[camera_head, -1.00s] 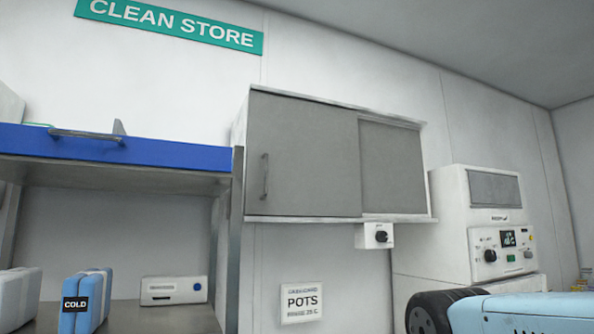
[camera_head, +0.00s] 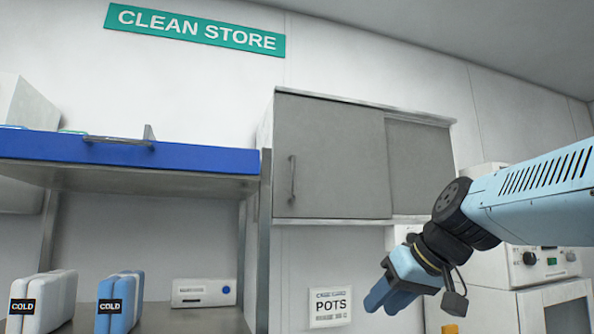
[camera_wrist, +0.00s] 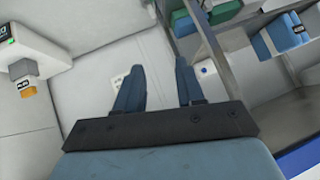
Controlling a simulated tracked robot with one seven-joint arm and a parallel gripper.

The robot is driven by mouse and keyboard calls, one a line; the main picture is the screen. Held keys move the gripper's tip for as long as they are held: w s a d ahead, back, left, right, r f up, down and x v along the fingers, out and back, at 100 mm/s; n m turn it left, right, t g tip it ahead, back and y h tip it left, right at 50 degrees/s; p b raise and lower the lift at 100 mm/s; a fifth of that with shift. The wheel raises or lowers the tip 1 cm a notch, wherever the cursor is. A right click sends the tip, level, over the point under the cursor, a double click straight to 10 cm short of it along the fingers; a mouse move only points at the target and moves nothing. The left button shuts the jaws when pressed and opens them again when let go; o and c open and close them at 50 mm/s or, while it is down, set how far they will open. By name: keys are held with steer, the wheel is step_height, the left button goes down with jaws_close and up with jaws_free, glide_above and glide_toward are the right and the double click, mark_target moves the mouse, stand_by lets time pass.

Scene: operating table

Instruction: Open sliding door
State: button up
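A wall cabinet (camera_head: 264,130) has two grey sliding panels in the head view. The left door (camera_head: 335,155) sits in front and covers the left part of the cabinet. A vertical bar handle (camera_head: 292,180) is near its left edge. The right panel (camera_head: 418,160) is set behind it, and my arm covers part of the cabinet's lower right. My gripper (camera_head: 378,303) is below and right of the handle, pointing down and left, apart from the cabinet. In the wrist view the fingers (camera_wrist: 159,72) are spread with nothing between them.
A blue-edged shelf (camera_head: 140,155) with a handle is left of the cabinet, beside a grey post (camera_head: 264,240). Cold boxes (camera_head: 120,300) stand below it. A POTS sign (camera_head: 330,306) is on the wall near my gripper. A white machine (camera_head: 540,262) is at the right.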

mark_target(301, 168)
steer(key=w+a+r+n+t+y, duration=0.1)
steer(key=w+r+n+y, duration=0.2)
steer(key=r, duration=0.7)
steer(key=w+a+r+n+t+y, duration=0.1)
steer(key=w+r+t+y, duration=0.1)
steer(key=w+r, duration=0.55)
steer(key=w+a+r+n+t+y, duration=0.1)
steer(key=w+r+n+y, duration=0.2)
steer(key=r, duration=0.8)
steer(key=x, duration=1.3)
steer(key=shift+w+a+r, duration=0.1)
steer(key=shift+a+r, duration=0.05)
steer(key=shift+a, duration=0.2)
steer(key=c, duration=0.7)
jaws_close()
